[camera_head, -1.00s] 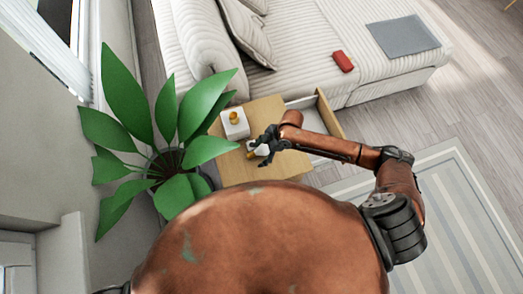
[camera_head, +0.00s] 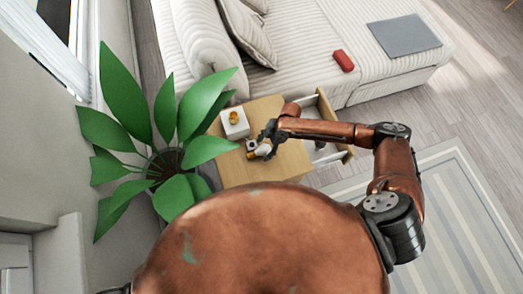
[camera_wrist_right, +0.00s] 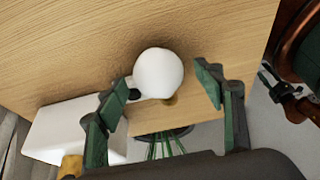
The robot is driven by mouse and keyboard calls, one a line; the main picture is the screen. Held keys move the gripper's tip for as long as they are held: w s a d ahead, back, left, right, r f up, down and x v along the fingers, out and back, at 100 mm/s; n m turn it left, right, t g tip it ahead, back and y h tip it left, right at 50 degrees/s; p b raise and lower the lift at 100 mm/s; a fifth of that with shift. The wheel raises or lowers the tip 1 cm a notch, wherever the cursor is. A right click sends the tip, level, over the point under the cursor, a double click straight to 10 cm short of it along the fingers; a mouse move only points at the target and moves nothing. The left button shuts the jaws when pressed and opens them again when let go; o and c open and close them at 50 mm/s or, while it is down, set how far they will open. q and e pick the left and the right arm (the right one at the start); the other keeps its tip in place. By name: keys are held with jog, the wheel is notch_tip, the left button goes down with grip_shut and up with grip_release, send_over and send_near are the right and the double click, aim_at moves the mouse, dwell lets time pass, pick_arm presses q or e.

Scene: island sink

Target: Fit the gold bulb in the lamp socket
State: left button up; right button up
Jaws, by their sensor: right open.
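In the head view my right gripper (camera_head: 264,145) is low over the small wooden table (camera_head: 285,163). A white block (camera_head: 236,131) stands on the table, left of the gripper, with a gold piece (camera_head: 233,117) on top. Whether that piece is a bulb or a socket is unclear. My left gripper is out of view.
The table's drawer (camera_head: 344,153) stands open on its right side. A large leafy plant (camera_head: 165,150) crowds the table's left side. A sofa (camera_head: 295,55) with a red item (camera_head: 343,60) and a grey mat (camera_head: 404,36) is behind.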

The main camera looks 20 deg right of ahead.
jog(key=shift+a+f, duration=0.15)
jog(key=shift+f, duration=0.15)
jog(key=shift+r, duration=0.1)
jog(key=c, duration=1.3)
